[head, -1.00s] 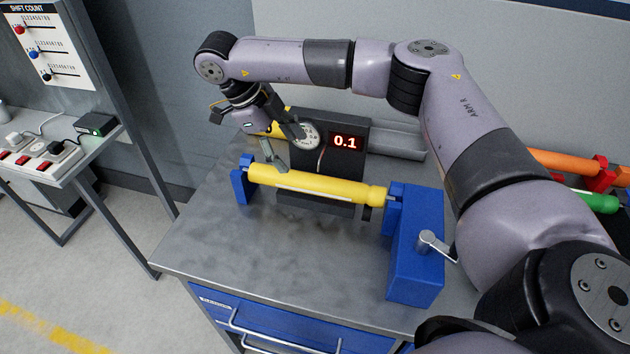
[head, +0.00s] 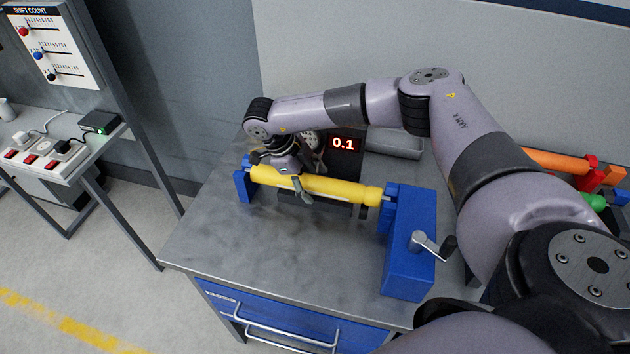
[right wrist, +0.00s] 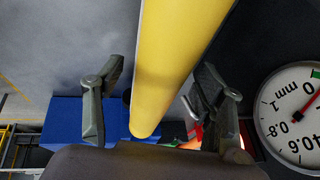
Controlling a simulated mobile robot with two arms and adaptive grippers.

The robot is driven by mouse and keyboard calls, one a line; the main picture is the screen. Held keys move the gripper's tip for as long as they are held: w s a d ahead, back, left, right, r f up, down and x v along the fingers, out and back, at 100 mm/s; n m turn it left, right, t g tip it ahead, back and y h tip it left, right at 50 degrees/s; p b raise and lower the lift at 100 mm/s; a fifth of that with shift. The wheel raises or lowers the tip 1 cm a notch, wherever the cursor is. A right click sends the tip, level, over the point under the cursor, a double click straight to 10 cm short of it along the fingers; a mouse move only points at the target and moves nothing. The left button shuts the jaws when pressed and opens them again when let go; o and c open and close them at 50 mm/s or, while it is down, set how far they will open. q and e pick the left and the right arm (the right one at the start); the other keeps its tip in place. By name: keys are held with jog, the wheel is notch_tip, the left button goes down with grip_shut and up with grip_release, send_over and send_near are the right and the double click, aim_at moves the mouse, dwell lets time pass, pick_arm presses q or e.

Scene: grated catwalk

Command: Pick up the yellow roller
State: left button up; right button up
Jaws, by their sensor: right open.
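The yellow roller (head: 340,189) lies level between a small blue end stand (head: 242,187) on the left and a larger blue block (head: 408,265) with a crank handle (head: 432,243) on the right. My right gripper (head: 296,186) is at the roller's left half, reaching over it from behind. In the right wrist view the roller (right wrist: 175,60) runs between the two spread fingers of the gripper (right wrist: 160,105), with a gap visible on each side. The gripper is open. Its wrist hides part of the roller's far side. My left gripper is not in view.
A dial gauge (right wrist: 298,115) and a dark unit with a red 0.1 display (head: 343,143) stand close behind the roller. Orange (head: 560,160) and green rollers are at far right. The metal bench top (head: 250,245) in front is clear.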

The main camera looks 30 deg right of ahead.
grip_shut()
dwell(0.8)
jog(key=shift+r, duration=0.1)
